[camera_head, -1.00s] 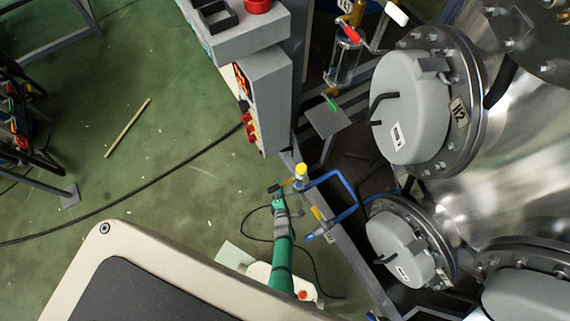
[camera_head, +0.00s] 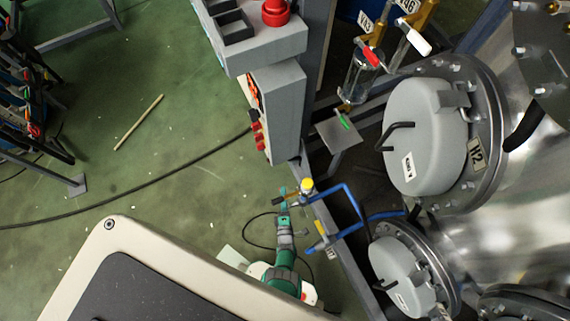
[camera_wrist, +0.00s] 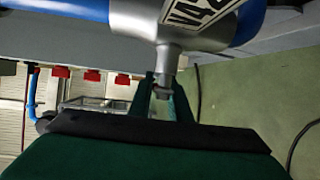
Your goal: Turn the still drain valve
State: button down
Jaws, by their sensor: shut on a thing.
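A small valve with a yellow cap (camera_head: 307,185) sits on a blue pipe (camera_head: 350,200) at the lower middle of the head view. My green gripper (camera_head: 283,193) is beside it on the left, close to its dark handle. In the wrist view, a metal valve body (camera_wrist: 165,30) with a label joins a blue pipe (camera_wrist: 90,10), and a short stem comes down from it. My gripper's green fingers (camera_wrist: 163,98) are on either side of that stem and shut on the valve. The exact contact is small and partly hidden, and I cannot tell the handle's angle.
A grey control box (camera_head: 272,110) with red buttons stands above the valve. Large steel vessels with grey covers (camera_head: 425,135) fill the right. A second blue valve handle (camera_head: 318,246) is just below. A black cable and a stick (camera_head: 138,122) lie on the open green floor.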

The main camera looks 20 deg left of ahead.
jog(key=shift+s+a+f, duration=0.1)
jog(key=shift+s+a, duration=0.05)
jog(key=shift+s, duration=0.3)
jog(key=c, duration=1.6)
grip_release()
jog(key=shift+c, duration=0.2)
jog(key=shift+w, duration=0.2)
jog(key=v, duration=1.1)
